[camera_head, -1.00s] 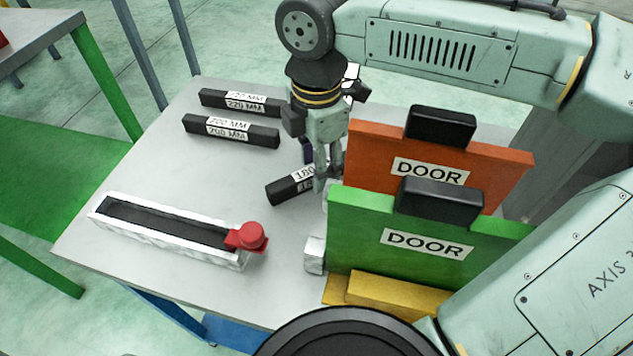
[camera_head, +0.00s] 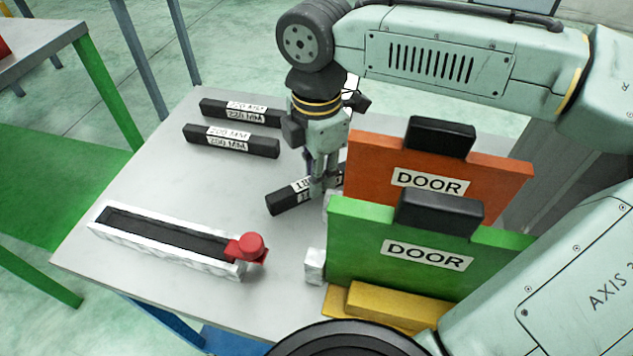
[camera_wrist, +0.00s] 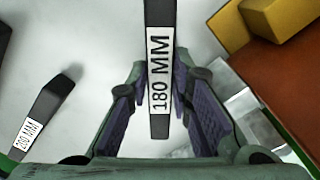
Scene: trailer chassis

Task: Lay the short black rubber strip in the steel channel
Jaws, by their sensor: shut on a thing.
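In the wrist view the fingers (camera_wrist: 162,95) flank the strip, one on each side. The gripper hides part of the strip in the head view. The steel channel (camera_head: 165,247), a long pale trough with a dark inside, lies at the front left of the table. A red knob or stop (camera_head: 248,247) sits at its right end.
Two longer black strips, 220 MM (camera_head: 215,108) and 200 MM (camera_head: 205,137), lie behind. An orange DOOR panel (camera_head: 370,155) and a green one (camera_head: 350,235) stand upright close to my gripper's right. The table (camera_head: 150,175) between strips and channel is clear.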

